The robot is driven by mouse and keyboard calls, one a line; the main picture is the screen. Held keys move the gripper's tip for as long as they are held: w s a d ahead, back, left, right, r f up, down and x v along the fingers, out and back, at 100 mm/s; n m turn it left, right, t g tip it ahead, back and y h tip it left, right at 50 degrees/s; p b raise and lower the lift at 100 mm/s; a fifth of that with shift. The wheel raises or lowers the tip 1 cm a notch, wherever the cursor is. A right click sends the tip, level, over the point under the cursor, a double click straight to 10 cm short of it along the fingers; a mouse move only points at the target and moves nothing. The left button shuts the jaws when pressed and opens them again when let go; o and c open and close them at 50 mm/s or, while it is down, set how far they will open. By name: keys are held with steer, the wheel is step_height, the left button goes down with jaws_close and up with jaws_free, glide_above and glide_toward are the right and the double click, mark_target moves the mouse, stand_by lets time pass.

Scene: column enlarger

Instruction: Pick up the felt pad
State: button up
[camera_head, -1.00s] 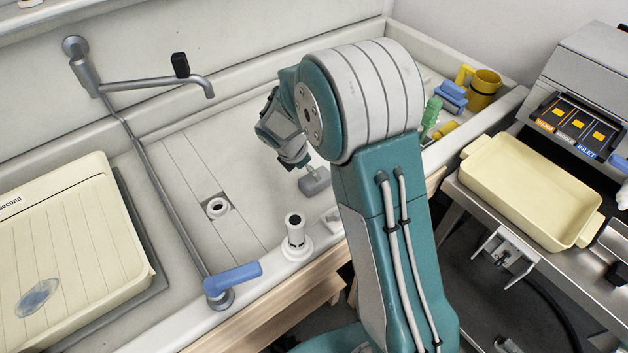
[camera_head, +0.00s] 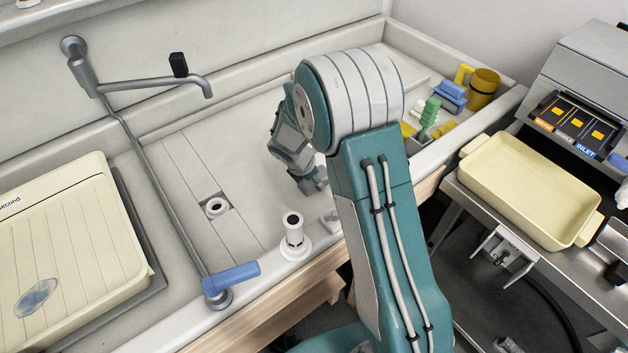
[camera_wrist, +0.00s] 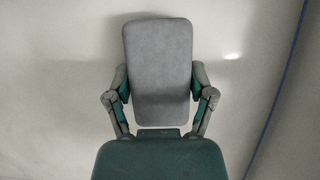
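The felt pad is a grey rounded slab (camera_wrist: 160,65), upright in the middle of the wrist view. My gripper (camera_wrist: 160,85) has one finger against each long side of it, with no clear gap at either side, so it looks closed on the pad. In the head view my gripper (camera_head: 309,183) is low over the pale sink floor (camera_head: 245,165), left of my arm's upright link. The pad is mostly hidden there by my gripper and arm.
A metal pipe with a blue lever (camera_head: 232,276) crosses the sink at left. A white upright fitting (camera_head: 294,232) stands on the front rim. A yellow mug (camera_head: 484,88) and blue block (camera_head: 452,92) are at the right end. A cream tray (camera_head: 525,185) stands beyond.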

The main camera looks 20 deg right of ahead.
stand_by(0.3)
steer(key=r, duration=0.3)
steer(key=shift+s+a+r, duration=0.1)
steer(key=shift+s+r, duration=0.1)
steer(key=shift+r, duration=0.15)
steer(key=s+a+r, duration=0.2)
steer(key=s+r, duration=0.2)
steer(key=s, duration=0.2)
steer(key=s+a+r, duration=0.3)
steer(key=s+r, duration=0.2)
steer(key=s, duration=0.1)
steer(key=shift+s+a+r, duration=0.15)
steer(key=shift+s+a, duration=0.05)
steer(key=shift+a, duration=0.05)
